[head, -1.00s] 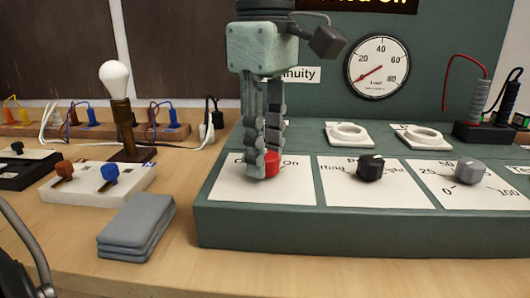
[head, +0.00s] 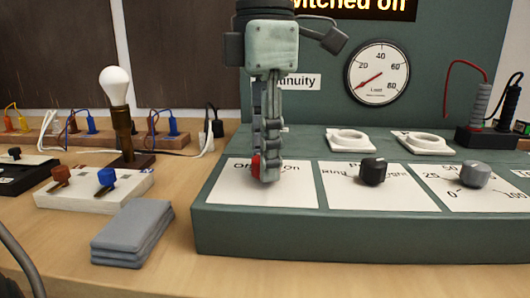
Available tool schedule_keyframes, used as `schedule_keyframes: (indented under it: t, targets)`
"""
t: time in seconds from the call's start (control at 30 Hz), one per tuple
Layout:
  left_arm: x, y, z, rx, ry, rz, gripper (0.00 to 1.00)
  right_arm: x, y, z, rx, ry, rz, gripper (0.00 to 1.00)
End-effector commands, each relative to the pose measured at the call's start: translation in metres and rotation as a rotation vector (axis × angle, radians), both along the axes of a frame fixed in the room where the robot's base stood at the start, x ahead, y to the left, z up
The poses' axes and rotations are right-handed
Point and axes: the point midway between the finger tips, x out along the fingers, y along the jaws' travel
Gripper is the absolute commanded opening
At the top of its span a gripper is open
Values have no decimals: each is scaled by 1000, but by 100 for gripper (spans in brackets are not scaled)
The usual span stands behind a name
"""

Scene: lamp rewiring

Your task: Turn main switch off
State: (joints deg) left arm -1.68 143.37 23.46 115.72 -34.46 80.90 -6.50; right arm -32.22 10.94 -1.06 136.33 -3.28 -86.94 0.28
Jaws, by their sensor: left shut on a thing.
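The main switch is a red knob (head: 256,167) on a white label plate (head: 225,190) at the left of the green console. My left gripper (head: 268,172) points straight down over it and is shut on it. The fingers are seen edge-on and hide most of the knob, with red showing at their left. The plate's lettering is partly covered; "On" shows at its right. My right gripper is not in view.
Black (head: 373,171) and grey (head: 474,174) knobs stand to the right on the console. A dial gauge (head: 378,73) is on the back panel. At left are a bulb (head: 115,85) on a stand, a white switch block (head: 80,199) and stacked grey pads (head: 131,232).

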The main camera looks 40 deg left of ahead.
Motion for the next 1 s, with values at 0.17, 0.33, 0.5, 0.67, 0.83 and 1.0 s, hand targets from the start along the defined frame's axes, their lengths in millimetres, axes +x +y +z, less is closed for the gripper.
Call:
schedule_keyframes:
  t: [0.17,0.33,0.5,0.67,0.83,1.0]
  targets:
    - [1,-1,0,-3,-3,27,3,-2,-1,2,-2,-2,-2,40]
    - [1,-1,1,-3,-3,34,3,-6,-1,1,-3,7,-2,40]
    - [1,-1,1,-3,-3,34,3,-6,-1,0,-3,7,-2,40]
    - [1,0,1,-2,-2,33,41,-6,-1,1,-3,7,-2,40]
    - [0,0,0,-1,-2,32,53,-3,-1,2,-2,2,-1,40]
    - [0,0,0,-1,-1,32,53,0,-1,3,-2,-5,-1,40]
